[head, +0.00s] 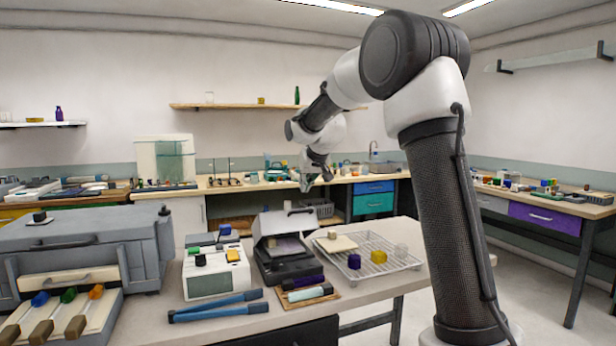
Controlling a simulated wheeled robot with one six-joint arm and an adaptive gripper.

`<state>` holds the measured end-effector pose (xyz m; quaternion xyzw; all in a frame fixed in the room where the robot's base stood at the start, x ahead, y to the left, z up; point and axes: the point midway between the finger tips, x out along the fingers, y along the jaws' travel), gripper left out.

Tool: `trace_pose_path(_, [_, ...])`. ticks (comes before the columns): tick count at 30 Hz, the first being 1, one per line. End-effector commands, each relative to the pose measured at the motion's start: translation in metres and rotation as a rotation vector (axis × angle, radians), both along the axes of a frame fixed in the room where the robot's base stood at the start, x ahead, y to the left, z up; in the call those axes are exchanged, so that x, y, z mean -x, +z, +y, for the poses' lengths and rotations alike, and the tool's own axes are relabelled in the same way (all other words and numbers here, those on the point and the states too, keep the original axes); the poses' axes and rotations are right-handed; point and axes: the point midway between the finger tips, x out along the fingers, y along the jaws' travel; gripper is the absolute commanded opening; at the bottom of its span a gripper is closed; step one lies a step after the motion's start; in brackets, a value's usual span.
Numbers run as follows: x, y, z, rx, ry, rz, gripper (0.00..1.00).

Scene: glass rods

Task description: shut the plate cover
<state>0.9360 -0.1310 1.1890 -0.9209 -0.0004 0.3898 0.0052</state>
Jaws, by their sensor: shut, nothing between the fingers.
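The plate cover (284,222) is a grey lid with a dark handle on its top edge. It stands raised at the back of a dark box-shaped device (288,268) on the near bench, so the device looks open. A pale flat surface (287,246) shows under the lid. My gripper (306,185) hangs at the end of my arm, above the lid in the picture and apart from it. It is small in the view and looks shut and empty. How far it is from the lid in depth is hard to tell.
Right of the device is a wire rack (385,264) with small coloured jars. In front lie dark and pale rods on a small board (309,295) and blue tongs (218,306). A white instrument (216,275) stands to the left, beside a large grey machine (85,245).

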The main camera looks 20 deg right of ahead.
Motion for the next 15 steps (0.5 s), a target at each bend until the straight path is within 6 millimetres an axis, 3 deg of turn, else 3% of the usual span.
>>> trace_pose_path(5, [-0.026, -0.028, 0.000, 0.000, 0.000, 0.002, 0.00])
trace_pose_path(9, [-0.023, -0.049, 0.000, 0.001, 0.001, 0.001, 0.00])
trace_pose_path(15, [-0.023, -0.063, 0.001, 0.001, 0.001, -0.001, 0.00])
